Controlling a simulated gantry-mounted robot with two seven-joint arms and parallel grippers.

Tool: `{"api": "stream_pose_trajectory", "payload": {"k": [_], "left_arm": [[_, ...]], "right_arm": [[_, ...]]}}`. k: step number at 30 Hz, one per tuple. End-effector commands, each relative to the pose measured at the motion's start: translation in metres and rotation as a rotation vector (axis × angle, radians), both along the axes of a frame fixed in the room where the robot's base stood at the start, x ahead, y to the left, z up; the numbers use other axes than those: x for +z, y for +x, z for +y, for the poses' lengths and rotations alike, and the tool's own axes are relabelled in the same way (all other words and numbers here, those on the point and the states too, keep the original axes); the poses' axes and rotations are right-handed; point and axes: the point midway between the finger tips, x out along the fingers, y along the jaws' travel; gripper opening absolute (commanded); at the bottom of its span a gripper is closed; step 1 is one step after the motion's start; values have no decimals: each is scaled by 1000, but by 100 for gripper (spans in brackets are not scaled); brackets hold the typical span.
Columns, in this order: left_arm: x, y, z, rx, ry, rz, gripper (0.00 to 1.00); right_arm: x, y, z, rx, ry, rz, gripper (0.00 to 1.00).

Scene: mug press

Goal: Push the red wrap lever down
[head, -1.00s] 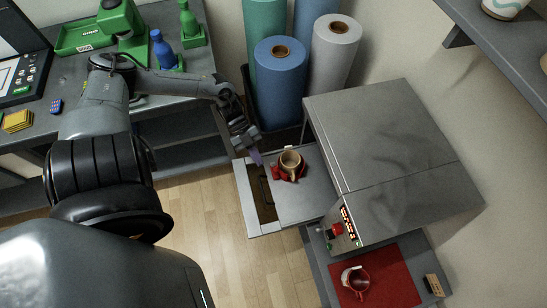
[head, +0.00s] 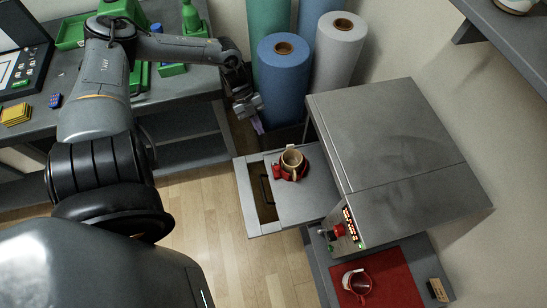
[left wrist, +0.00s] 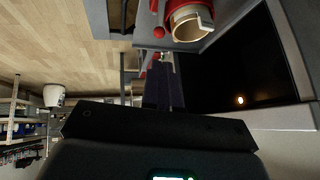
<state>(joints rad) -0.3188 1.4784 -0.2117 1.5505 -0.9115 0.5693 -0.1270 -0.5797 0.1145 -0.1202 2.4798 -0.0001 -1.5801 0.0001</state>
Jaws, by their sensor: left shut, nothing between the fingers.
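A cream mug (head: 291,158) stands on the pulled-out grey tray (head: 308,200) of the press, with a red wrap (head: 289,175) around its lower part. The red lever end (head: 277,170) sticks out on the mug's left side. In the left wrist view the mug (left wrist: 193,25) is at the top, in the red wrap, and a small red knob (left wrist: 159,32) shows to its left. My left gripper (head: 258,127) is shut and empty, behind and left of the mug, apart from it. Its dark fingers (left wrist: 163,88) point toward the mug side. My right gripper is out of view.
The grey press body (head: 385,135) stands right of the tray, with a control panel (head: 350,232) on its front. Blue (head: 284,85) and white (head: 333,60) rolls stand behind. A red mat (head: 385,280) with a red-and-white mug (head: 357,282) lies in front. Wooden floor is clear at left.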

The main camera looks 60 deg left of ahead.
Motion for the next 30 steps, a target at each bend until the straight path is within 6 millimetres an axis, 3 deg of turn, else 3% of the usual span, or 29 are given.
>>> {"api": "stream_pose_trajectory", "payload": {"k": [11, 21, 30], "left_arm": [[-43, 8, -33, 1, -7, -4, 0], [-86, 16, -68, 1, -5, -1, 0], [-106, 18, -81, 0, -2, 0, 0]], "right_arm": [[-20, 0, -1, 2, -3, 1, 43], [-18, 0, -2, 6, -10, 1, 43], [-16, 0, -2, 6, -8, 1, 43]]}}
